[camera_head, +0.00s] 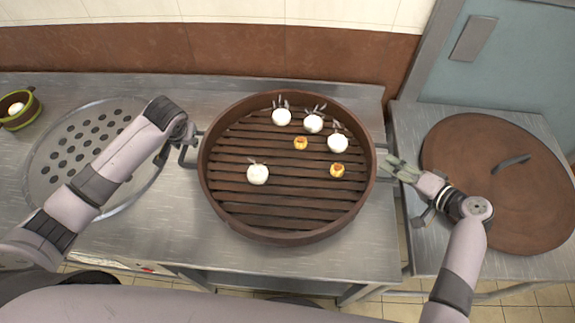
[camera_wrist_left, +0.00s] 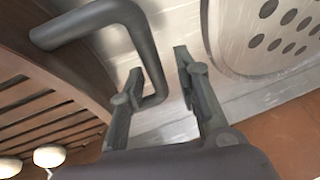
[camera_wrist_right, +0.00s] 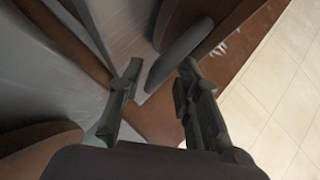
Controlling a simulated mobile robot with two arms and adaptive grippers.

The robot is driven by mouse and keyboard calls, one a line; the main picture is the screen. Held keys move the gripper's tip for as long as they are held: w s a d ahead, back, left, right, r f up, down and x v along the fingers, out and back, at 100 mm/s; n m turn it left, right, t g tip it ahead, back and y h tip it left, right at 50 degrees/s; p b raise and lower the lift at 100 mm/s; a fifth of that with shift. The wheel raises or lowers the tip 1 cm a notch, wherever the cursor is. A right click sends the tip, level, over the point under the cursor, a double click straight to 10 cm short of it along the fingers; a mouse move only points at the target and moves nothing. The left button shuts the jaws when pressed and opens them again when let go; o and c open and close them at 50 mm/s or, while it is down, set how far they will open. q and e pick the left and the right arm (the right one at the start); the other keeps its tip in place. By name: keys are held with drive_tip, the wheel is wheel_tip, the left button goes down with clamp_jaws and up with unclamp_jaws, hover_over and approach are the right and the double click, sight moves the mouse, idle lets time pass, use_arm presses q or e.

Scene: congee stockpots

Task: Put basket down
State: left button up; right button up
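The basket is a round brown steamer (camera_head: 285,238) with a slatted floor, standing level on the metal counter. White buns (camera_head: 258,174) with leaf-like tops and small yellow pieces (camera_head: 337,170) lie in it. My left gripper (camera_head: 186,136) is at the basket's left handle (camera_head: 186,157). In the left wrist view its fingers (camera_wrist_left: 158,64) are apart, with the grey handle (camera_wrist_left: 140,45) beside and partly behind one finger. My right gripper (camera_head: 390,168) is at the right side of the basket. In the right wrist view its fingers (camera_wrist_right: 161,68) are apart, with a dark handle (camera_wrist_right: 178,52) between them.
A perforated round metal plate (camera_head: 125,185) lies on the counter at left, with a small green-rimmed pot (camera_head: 30,115) beyond it. A large brown lid (camera_head: 480,150) rests on a side table at right. A wall (camera_head: 200,48) stands behind the counter.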

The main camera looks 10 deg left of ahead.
drive_tip(key=shift+s, duration=0.1)
use_arm(q)
drive_tip(key=v, duration=1.2)
use_arm(e)
drive_tip(key=v, duration=1.1)
drive_tip(key=shift+s+d+r, duration=0.2)
drive_tip(key=shift+s+d, duration=0.05)
use_arm(q)
drive_tip(key=shift+w+d, duration=0.1)
drive_tip(key=shift+f, duration=0.1)
